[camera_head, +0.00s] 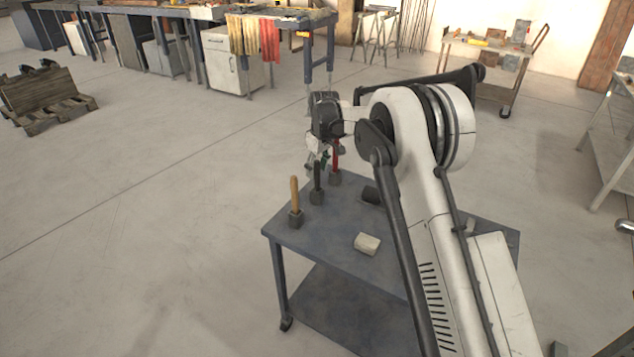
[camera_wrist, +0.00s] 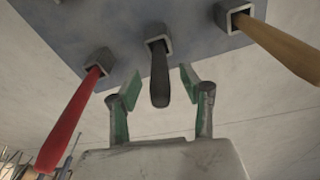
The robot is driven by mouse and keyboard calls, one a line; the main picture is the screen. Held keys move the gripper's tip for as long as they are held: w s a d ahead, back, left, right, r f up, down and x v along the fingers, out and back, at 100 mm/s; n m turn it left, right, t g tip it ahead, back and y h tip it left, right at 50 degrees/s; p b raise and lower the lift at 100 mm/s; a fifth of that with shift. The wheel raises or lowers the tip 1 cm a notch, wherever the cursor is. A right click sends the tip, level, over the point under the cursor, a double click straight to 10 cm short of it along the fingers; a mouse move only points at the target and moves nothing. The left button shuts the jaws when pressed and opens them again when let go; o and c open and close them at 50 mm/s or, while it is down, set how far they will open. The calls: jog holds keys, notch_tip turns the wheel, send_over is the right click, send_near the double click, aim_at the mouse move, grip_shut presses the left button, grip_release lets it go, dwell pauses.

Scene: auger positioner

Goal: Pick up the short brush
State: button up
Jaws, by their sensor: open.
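Three handled tools stand upright in square grey holders on the cart top. The black handle (camera_head: 317,177), in the middle, looks the shortest and appears to be the short brush; its lower end is hidden in its holder (camera_head: 316,197). In the wrist view the black handle (camera_wrist: 160,80) points toward the camera between the two green-padded fingers. My gripper (camera_wrist: 160,88) is open, with a gap on each side of the handle. In the head view my gripper (camera_head: 318,157) is just above the black handle, partly hiding it.
The red handle (camera_head: 335,158) stands just behind and the tan wooden handle (camera_head: 294,195) in front left; they also flank the gripper in the wrist view. A pale block (camera_head: 367,244) and a dark object (camera_head: 371,195) lie on the cart (camera_head: 330,235). Open floor lies left.

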aim_at(317, 182)
notch_tip(317, 182, down, 2)
jog(key=shift+w+a+f, duration=0.1)
jog(key=shift+f, duration=0.1)
jog(key=shift+c, duration=0.2)
grip_shut()
jog(key=shift+r, duration=0.1)
